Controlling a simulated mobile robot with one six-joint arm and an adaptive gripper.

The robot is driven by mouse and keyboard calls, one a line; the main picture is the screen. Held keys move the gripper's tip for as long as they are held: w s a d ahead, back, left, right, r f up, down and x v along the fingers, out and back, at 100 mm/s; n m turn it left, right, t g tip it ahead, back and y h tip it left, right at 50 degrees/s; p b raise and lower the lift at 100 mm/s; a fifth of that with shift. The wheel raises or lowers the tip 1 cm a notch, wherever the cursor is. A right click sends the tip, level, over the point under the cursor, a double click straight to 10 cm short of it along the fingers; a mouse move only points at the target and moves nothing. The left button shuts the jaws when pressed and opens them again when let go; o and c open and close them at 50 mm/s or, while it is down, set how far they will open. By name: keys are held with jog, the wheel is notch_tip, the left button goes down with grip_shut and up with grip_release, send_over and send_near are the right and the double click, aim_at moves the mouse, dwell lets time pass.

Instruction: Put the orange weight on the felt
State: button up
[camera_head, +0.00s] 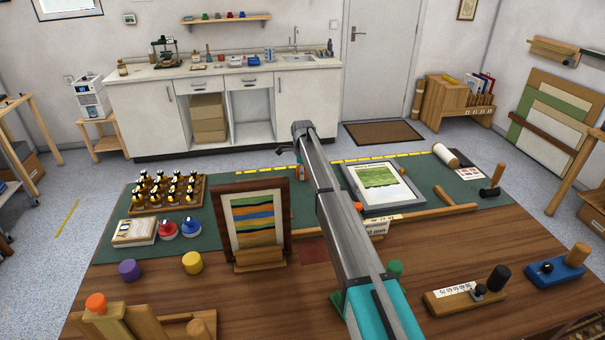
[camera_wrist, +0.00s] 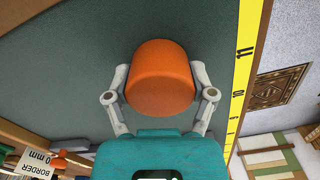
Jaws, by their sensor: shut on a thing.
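The orange weight (camera_wrist: 160,78) is a squat round cylinder between the two fingers of my gripper (camera_wrist: 160,97) in the wrist view. The fingers are shut on its sides. Behind it is the dark green sheet (camera_wrist: 60,70), which also covers the far part of the table in the head view (camera_head: 225,180). My gripper is near the sheet's far edge in the head view, largely hidden by my arm. I cannot tell whether the weight touches the sheet. A small dark red patch (camera_head: 313,250) lies on the wood; I cannot tell which surface is the felt.
A yellow ruler strip (camera_wrist: 238,95) runs along the sheet's edge. A framed striped print (camera_head: 253,222) stands left of my arm; a grey frame with a green print (camera_head: 383,186) lies right of it. A bottle rack (camera_head: 165,193) and coloured weights stand left.

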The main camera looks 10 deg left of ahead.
jog(key=o, duration=1.3)
jog(key=shift+c, duration=0.2)
jog(key=shift+r, duration=0.15)
notch_tip(320, 180, up, 12)
jog(key=p, duration=1.2)
jog(key=s+d+n, duration=0.5)
jog(key=s+d, duration=0.5)
jog(key=s, duration=0.5)
jog(key=s+d+n, duration=0.6)
jog(key=s+d, duration=0.4)
jog(key=s, duration=0.6)
jog(key=s+d+n, duration=0.6)
jog(key=s+d, duration=0.4)
jog(key=s, duration=0.5)
jog(key=shift+s, duration=0.4)
